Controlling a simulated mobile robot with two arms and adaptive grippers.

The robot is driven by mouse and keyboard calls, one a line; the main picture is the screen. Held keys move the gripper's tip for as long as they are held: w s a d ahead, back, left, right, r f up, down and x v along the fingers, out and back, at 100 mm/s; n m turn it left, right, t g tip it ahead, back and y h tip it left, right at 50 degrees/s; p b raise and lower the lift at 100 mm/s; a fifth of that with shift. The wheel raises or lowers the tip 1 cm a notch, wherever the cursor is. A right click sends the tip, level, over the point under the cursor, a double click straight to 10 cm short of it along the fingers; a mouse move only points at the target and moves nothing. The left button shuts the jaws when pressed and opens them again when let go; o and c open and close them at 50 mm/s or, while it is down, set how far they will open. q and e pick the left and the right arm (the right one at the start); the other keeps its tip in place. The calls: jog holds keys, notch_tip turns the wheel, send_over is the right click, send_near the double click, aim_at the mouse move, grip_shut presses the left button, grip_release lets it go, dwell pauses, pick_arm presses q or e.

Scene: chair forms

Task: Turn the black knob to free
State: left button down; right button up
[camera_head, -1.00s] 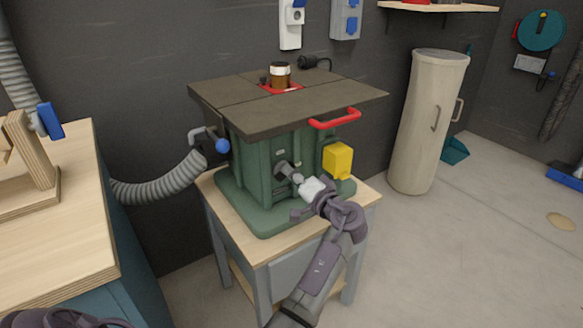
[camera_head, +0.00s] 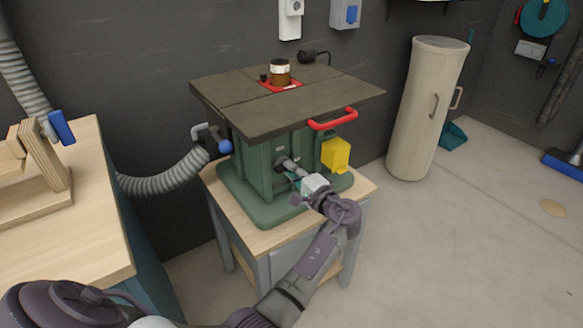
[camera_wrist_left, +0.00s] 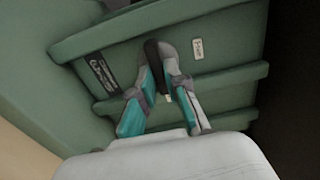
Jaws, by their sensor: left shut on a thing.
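The green machine (camera_head: 247,170) with a dark flat top stands on a small wooden-topped stand. My left gripper (camera_head: 291,172) is at its front face, below the red handle. In the left wrist view my left gripper (camera_wrist_left: 157,68) is shut on the black knob (camera_wrist_left: 153,56), a narrow upright bar against the green panel. A small white label (camera_wrist_left: 197,48), too blurred to read surely, is right of the knob. A dark label (camera_wrist_left: 103,72) is to its left. In the head view the fingers largely hide the knob. My right gripper is not in view.
A yellow box (camera_head: 336,154) sits on the machine's front, close to the right of my gripper. The red handle (camera_head: 333,119) juts out above. A grey hose (camera_head: 165,182) runs at the left, near a wooden workbench (camera_head: 70,235).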

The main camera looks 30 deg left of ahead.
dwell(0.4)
pick_arm(q)
jog(key=c, duration=1.2)
grip_release()
jog(key=shift+w, duration=0.1)
jog(key=v, duration=0.7)
jog(key=shift+d, duration=0.25)
jog(key=shift+s, duration=0.2)
